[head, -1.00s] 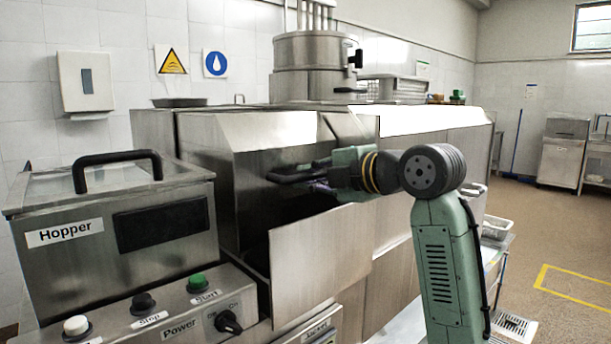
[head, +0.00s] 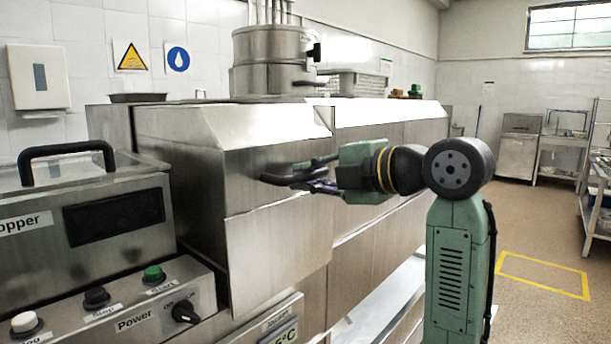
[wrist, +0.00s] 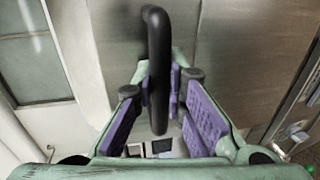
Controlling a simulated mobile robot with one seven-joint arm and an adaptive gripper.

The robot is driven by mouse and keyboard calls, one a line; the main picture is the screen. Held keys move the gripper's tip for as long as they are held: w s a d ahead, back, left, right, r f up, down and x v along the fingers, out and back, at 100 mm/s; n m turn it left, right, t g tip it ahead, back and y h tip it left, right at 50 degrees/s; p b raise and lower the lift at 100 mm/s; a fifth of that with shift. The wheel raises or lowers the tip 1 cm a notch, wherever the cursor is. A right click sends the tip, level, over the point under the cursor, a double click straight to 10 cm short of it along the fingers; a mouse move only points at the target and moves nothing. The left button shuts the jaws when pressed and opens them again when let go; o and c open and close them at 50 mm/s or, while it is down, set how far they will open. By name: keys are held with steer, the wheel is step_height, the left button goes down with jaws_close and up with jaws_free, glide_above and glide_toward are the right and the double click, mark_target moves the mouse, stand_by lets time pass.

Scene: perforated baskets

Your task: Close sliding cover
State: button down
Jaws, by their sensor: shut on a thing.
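The sliding cover (head: 270,155) is a brushed steel panel on the front of the large steel machine, with a dark bar handle (head: 275,180). In the head view its lower edge meets the steel panel below (head: 275,250), and no dark opening shows between them. My gripper (head: 308,182) reaches in from the right and is shut on the handle. In the wrist view the black handle (wrist: 158,60) runs between the purple-padded fingers of my gripper (wrist: 165,90). The exact finger contact is partly hidden behind the handle.
A hopper box (head: 100,205) with a black handle stands at the left, above a control panel (head: 130,310) with buttons and a knob. A steel pot (head: 270,60) sits on top of the machine. Open floor (head: 525,225) lies to the right.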

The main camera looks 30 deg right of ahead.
steer(key=shift+s+f, duration=0.15)
steer(key=c, duration=1.8)
jaws_free()
steer(key=shift+s+d, duration=0.1)
steer(key=shift+s, duration=0.05)
steer(key=shift+c, duration=0.2)
steer(key=shift+o, duration=1.2)
steer(key=v, duration=1.2)
